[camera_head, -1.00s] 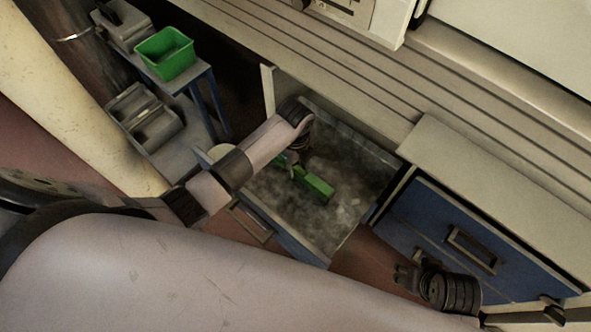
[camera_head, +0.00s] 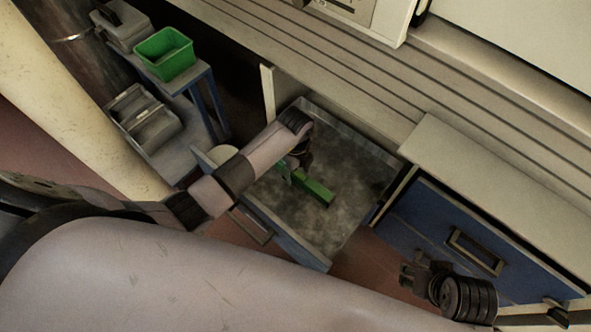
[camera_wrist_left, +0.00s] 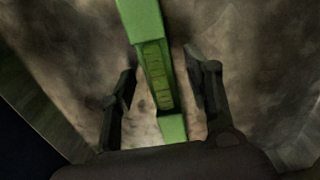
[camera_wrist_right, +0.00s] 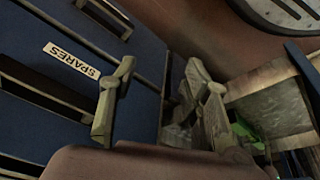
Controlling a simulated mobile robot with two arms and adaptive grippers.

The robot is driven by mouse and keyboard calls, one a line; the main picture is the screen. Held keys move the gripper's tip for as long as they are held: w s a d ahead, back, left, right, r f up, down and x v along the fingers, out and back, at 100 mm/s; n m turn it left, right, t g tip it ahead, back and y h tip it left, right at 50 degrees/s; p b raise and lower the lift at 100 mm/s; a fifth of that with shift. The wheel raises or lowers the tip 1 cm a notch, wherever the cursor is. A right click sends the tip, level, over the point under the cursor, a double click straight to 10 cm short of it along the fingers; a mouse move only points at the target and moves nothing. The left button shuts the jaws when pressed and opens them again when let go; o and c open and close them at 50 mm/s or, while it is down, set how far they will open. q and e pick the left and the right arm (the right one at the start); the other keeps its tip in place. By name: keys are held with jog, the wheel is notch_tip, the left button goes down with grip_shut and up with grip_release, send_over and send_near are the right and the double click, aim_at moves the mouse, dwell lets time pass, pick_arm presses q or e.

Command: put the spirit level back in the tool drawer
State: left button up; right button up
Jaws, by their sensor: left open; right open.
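The green spirit level (camera_head: 316,191) lies on the floor of the open tool drawer (camera_head: 350,212), partly hidden by my left wrist in the head view. My left gripper (camera_head: 297,162) is over it inside the drawer. In the left wrist view, the left gripper (camera_wrist_left: 160,64) is open, with the spirit level (camera_wrist_left: 148,45) running between its fingers and a gap on each side. My right gripper (camera_head: 407,274) is open and empty, in front of the blue cabinet right of the drawer. The right wrist view shows its spread fingers (camera_wrist_right: 160,75).
The blue cabinet (camera_head: 420,215) has a closed drawer with a handle and a "SPARES" label (camera_wrist_right: 72,58). A green bin (camera_head: 165,53) and grey boxes stand on a trolley at the upper left. The drawer floor around the level is clear.

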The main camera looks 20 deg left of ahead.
pick_arm(q)
jog(key=shift+r, duration=0.2)
notch_tip(320, 180, up, 12)
jog(key=p, duration=0.3)
pick_arm(e)
notch_tip(320, 180, down, 12)
jog(key=shift+s+g, duration=0.3)
jog(key=shift+g, duration=0.1)
jog(key=shift+a, duration=0.15)
